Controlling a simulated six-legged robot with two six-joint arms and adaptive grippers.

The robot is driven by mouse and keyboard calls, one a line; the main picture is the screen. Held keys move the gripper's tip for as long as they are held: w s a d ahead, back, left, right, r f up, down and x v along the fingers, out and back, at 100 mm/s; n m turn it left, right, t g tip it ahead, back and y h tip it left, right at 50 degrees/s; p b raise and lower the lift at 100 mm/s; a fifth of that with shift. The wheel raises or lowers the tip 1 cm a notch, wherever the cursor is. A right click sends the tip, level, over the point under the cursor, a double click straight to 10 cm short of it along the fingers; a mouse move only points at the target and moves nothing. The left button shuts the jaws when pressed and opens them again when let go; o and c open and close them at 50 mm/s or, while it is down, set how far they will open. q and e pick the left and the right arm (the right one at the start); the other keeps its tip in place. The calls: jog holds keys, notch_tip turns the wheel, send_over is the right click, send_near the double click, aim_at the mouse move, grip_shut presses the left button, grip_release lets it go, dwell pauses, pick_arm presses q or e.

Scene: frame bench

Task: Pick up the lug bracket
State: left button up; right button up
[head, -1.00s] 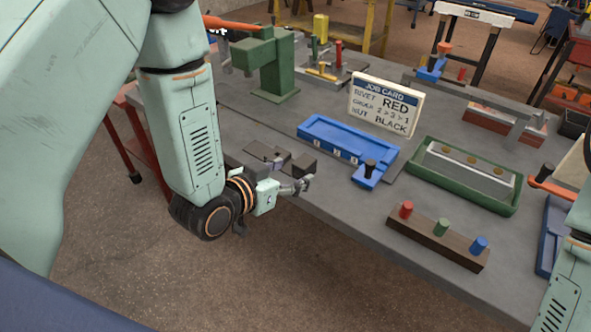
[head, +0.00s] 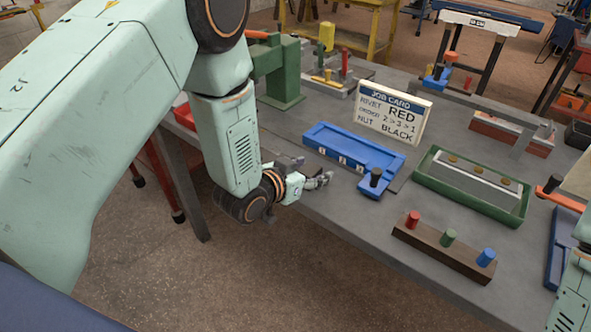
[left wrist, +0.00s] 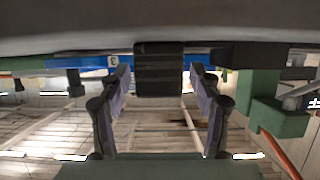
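My left gripper (head: 322,179) is at the front edge of the grey bench, fingers pointing right. Its two fingers show apart in the left wrist view (left wrist: 160,100), with nothing clasped. A dark block (left wrist: 158,70) shows centrally between the fingertips there, with gaps on both sides. In the head view, dark pieces (head: 290,161) sit just behind the gripper, partly hidden by it and the arm. I cannot tell which part of them is the lug bracket. My right arm shows only at the lower right edge; its gripper is out of view.
A green press (head: 278,75) stands behind my left arm. A blue tray (head: 340,150), a job card (head: 393,112), a green tray (head: 470,188) and a brown block (head: 440,250) with red, green and blue pegs stand on the bench.

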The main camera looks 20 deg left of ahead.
pick_arm(q)
jog(key=shift+s+r, duration=0.15)
jog(key=c, duration=0.6)
grip_shut()
